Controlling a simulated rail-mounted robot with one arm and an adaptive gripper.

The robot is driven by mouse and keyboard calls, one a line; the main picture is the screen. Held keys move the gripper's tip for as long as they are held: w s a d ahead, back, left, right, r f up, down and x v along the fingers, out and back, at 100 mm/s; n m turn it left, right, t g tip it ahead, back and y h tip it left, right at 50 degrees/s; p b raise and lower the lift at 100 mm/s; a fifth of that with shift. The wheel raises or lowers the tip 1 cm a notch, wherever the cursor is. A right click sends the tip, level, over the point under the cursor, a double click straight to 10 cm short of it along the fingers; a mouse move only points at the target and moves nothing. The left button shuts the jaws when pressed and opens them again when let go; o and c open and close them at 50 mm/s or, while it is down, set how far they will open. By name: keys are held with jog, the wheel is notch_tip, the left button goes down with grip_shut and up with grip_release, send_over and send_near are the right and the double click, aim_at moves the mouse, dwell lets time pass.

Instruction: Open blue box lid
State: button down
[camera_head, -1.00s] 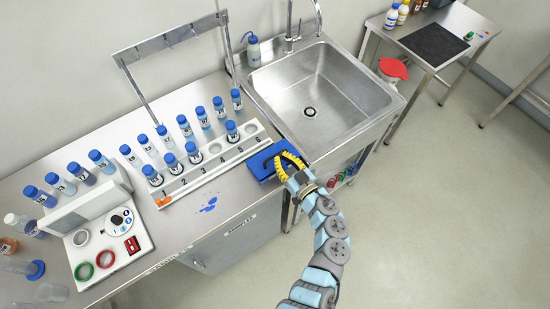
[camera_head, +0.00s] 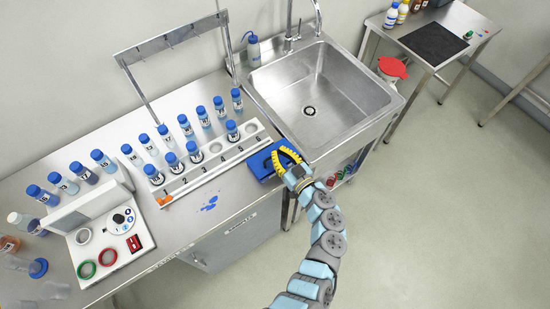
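The blue box (camera_head: 261,163) sits on the steel bench near its front edge, between the white numbered rack and the sink. Its lid looks down, though my gripper covers part of the box. My gripper (camera_head: 279,160) has yellow fingers spread apart at the right side of the box. One finger reaches over the top of the box and the other is at its right edge. Nothing shows between the fingers; whether they touch the lid is too small to tell.
The white rack (camera_head: 216,165) with several blue-capped bottles stands left of the box. The sink (camera_head: 318,92) lies behind and to the right. A white device (camera_head: 108,243) stands at the left. The floor at right is clear.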

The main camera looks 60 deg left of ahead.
jog(key=shift+a, duration=0.15)
jog(key=shift+a+p, duration=0.4)
jog(key=shift+a, duration=1.45)
jog(key=shift+a, duration=0.1)
jog(key=shift+s+a+p, duration=0.1)
jog(key=shift+a+p, duration=0.35)
jog(key=shift+a, duration=0.95)
jog(key=shift+d+r, duration=0.1)
jog(key=shift+d+r+p, duration=0.2)
jog(key=shift+d+p, duration=0.5)
jog(key=shift+d, duration=0.5)
jog(key=shift+d+r+p, duration=0.25)
jog(key=shift+d+p, duration=0.4)
jog(key=shift+d, duration=0.5)
jog(key=shift+d+r+p, duration=0.2)
jog(key=shift+d+p, duration=0.5)
jog(key=shift+d, duration=0.5)
jog(key=shift+d+r+p, duration=0.15)
jog(key=shift+d+p, duration=0.3)
jog(key=shift+d, duration=0.75)
jog(key=shift+d+r+p, duration=0.1)
jog(key=shift+d+p, duration=0.35)
jog(key=shift+d, duration=0.75)
